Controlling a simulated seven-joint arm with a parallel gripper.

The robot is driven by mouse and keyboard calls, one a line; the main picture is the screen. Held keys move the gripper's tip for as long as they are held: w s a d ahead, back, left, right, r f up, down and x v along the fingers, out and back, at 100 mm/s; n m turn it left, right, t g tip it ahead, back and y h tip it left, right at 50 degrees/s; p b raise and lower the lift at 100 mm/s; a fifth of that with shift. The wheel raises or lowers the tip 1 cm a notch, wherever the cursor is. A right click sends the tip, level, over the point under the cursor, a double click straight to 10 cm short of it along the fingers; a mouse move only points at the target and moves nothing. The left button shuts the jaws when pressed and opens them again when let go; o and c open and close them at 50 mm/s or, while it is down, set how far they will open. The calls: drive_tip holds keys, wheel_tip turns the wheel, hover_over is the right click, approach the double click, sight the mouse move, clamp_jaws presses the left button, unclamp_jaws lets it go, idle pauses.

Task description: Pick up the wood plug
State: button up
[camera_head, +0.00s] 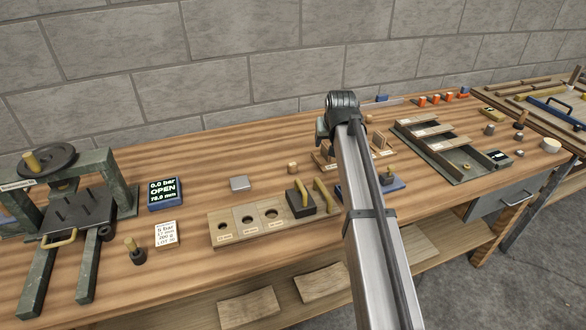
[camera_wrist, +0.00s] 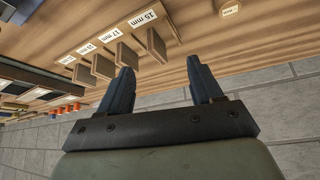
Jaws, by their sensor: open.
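What seems to be the same piece, with a pale label, shows at the top edge of the wrist view (camera_wrist: 229,8), partly cut off. My gripper (camera_wrist: 160,82) is open, with nothing between its two dark fingers. In the head view my gripper (camera_head: 321,128) is small and partly hidden by my arm, near the back of the bench, beyond and right of the block.
A labelled rack (camera_wrist: 88,45) with several upright wooden pieces stands close to my fingers. A grey metal block (camera_head: 240,184) and a board with round holes (camera_head: 228,242) lie near the wooden block. A press (camera_head: 35,180) stands at left. The stone wall (camera_head: 230,70) is behind.

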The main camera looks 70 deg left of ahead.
drive_tip(key=g+h, duration=0.1)
drive_tip(key=h, duration=0.1)
approach(293, 165)
drive_tip(key=shift+n+y, duration=0.3)
drive_tip(key=shift+n, duration=0.1)
drive_tip(key=x, duration=0.9)
drive_tip(key=shift+f, duration=0.45)
drive_tip(key=shift+c, duration=0.3)
drive_tip(key=c, duration=1)
